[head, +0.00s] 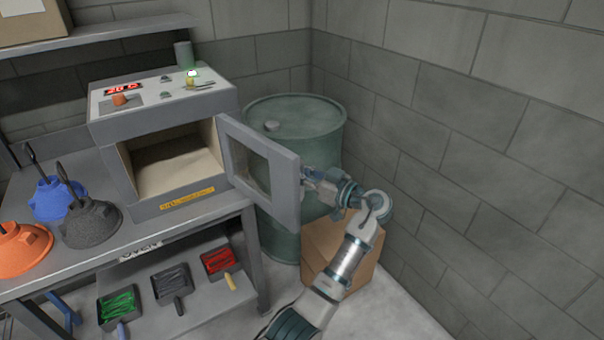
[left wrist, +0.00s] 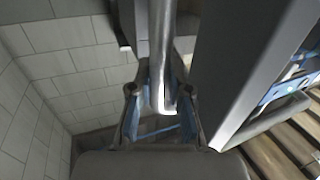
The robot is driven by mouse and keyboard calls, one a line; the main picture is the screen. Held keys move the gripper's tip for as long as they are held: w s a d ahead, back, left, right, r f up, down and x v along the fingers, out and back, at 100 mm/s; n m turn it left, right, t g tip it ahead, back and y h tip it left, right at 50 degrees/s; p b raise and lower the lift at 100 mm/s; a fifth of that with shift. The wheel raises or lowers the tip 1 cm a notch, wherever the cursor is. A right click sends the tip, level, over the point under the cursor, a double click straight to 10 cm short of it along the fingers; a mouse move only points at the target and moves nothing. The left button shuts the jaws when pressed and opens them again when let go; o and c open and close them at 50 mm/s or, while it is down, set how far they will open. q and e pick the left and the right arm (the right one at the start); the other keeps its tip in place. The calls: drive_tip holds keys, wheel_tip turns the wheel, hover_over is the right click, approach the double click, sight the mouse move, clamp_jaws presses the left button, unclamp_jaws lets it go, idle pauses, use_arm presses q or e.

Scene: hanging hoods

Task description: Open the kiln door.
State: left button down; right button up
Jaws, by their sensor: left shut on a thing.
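The grey kiln (head: 112,130) sits on the bench with its chamber (head: 175,165) exposed. Its door (head: 287,190), a grey frame with a window, stands swung out wide to the right. My left gripper (head: 308,182) is at the outer edge of the door, on its right-hand side. In the left wrist view the left gripper (left wrist: 161,105) is shut on the door handle (left wrist: 158,45), a pale bar between the two fingers. The door panel (left wrist: 235,70) shows close beside it on the right. The handle is mostly hidden in the head view. My right gripper is not in view.
A green drum (head: 295,115) stands behind the door, and a cardboard box (head: 350,262) is below my arm. Block walls (head: 480,130) close off the right. Blue, black and orange hoods (head: 22,250) are on the bench (head: 110,275). Several coloured trays lie on the lower shelf.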

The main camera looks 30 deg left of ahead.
use_arm(q)
drive_tip(key=c, duration=1.1)
unclamp_jaws()
drive_tip(key=shift+d, duration=0.25)
drive_tip(key=s+d, duration=0.1)
drive_tip(key=d, duration=1)
drive_tip(key=shift+d, duration=0.4)
drive_tip(key=shift+f, duration=0.1)
drive_tip(key=shift+a, duration=0.1)
